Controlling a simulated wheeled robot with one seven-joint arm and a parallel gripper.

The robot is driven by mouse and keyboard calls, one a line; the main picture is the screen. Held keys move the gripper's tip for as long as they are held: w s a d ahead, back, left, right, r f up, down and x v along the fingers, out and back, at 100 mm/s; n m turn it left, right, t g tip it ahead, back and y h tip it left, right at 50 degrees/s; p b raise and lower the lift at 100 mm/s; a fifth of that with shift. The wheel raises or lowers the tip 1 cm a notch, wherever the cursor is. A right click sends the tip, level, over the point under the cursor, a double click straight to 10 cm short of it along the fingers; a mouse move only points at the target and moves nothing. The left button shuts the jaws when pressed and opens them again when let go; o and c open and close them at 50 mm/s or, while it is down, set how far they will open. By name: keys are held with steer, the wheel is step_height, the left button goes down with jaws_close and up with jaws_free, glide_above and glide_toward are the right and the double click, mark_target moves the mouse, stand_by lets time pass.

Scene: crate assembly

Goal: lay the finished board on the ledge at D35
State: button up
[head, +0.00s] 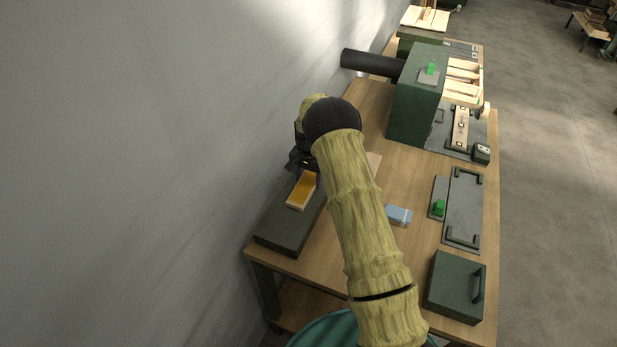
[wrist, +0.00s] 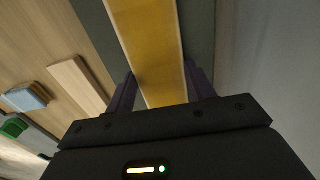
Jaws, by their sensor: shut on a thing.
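The finished board (head: 301,192), a narrow pale wooden piece with an amber-yellow face, is in my gripper (head: 308,172). In the wrist view the board (wrist: 150,45) runs up between the two dark fingers of my gripper (wrist: 161,88), which are shut on its sides. The long dark grey-green ledge (head: 283,229) lies along the wall side of the table. The board is over this ledge, which also shows on both sides of it in the wrist view (wrist: 92,28). I cannot tell whether the board touches the ledge. No D35 label is readable.
A pale wooden strip (wrist: 78,86) and a blue box (head: 399,215) lie on the wooden table (head: 395,261). A tall green machine (head: 416,107) with a black pipe stands behind. A handled plate (head: 463,209) and a green case (head: 455,287) are at right. The wall (head: 150,170) is close left.

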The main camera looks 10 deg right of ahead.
steer(key=o, duration=1.1)
steer(key=shift+r+p, duration=2.2)
steer(key=shift+r, duration=1.8)
